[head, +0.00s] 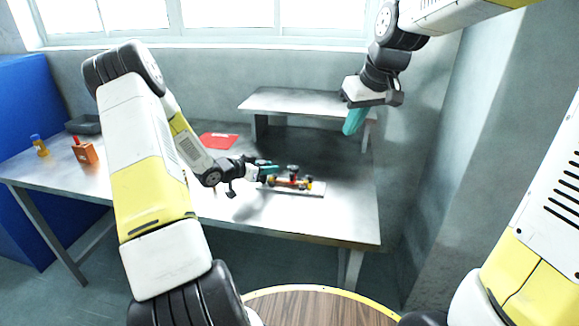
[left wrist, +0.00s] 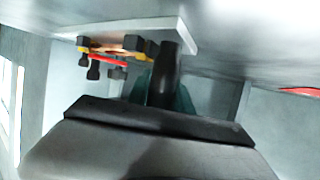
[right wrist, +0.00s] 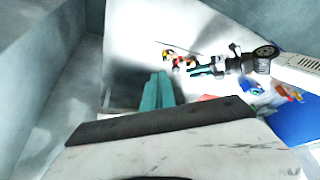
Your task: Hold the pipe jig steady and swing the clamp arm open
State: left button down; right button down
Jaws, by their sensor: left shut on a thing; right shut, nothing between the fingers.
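The pipe jig (head: 291,183) lies on the table's front right part, a pale plate with a red bar, copper-coloured pipe and black knobs. In the left wrist view, its plate (left wrist: 183,27) and red clamp arm (left wrist: 108,60) show, with a dark upright post (left wrist: 166,72) at the fingers. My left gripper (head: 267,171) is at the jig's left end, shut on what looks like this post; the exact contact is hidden. My right gripper (head: 354,121) is shut and empty, raised above and right of the jig. In the right wrist view, the jig (right wrist: 180,60) is beyond its teal fingers (right wrist: 157,92).
A raised shelf (head: 300,103) stands at the back right, below and beside my right gripper. A red mat (head: 218,141), an orange holder (head: 85,153), a yellow-and-blue bottle (head: 39,146) and a dark tray (head: 84,125) are left of the jig. The table's front right corner is clear.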

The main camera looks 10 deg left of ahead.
jog(key=w+a+f+n+g, duration=0.1)
jog(key=w+a+f+n, duration=0.1)
jog(key=w+a+f, duration=0.5)
jog(key=n, duration=0.2)
send_over(293, 174)
notch_tip(293, 174, down, 6)
jog(key=shift+s+d+r+g, duration=0.2)
jog(key=shift+d+g, duration=0.2)
jog(key=shift+d, duration=0.05)
jog(key=x, duration=1)
jog(key=shift+a, duration=0.1)
